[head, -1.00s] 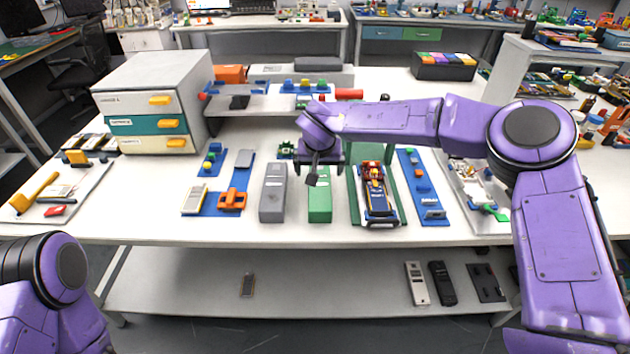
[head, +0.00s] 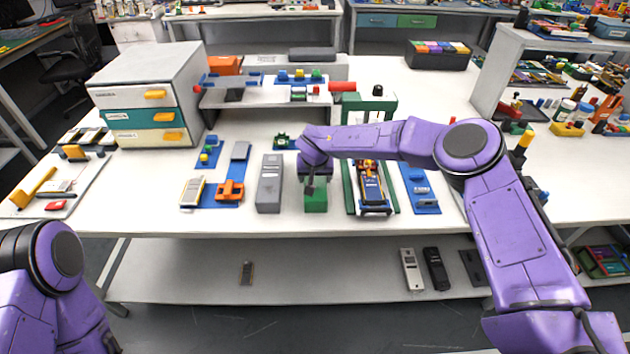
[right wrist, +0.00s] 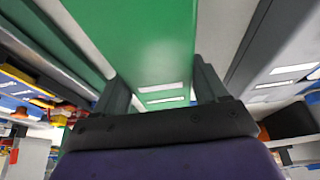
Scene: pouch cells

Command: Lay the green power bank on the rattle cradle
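The green power bank (head: 316,201) lies on the white table, between a grey bar and a green frame. My right gripper (head: 313,178) is low over its far part and hides that part in the head view. In the right wrist view the green power bank (right wrist: 140,35) fills the space between the two fingers (right wrist: 160,85), one along each side. Whether they press on it I cannot tell. I cannot tell for sure which fixture is the rattle cradle; the green frame (head: 349,192) beside the bank holds a blue, orange-topped piece. My left gripper is out of view.
A grey bar (head: 269,185) stands close on the left of the bank. Blue boards with small parts (head: 228,195) lie farther left, and another blue board (head: 420,190) lies right of the frame. A drawer cabinet (head: 150,95) and a raised shelf (head: 262,100) stand behind.

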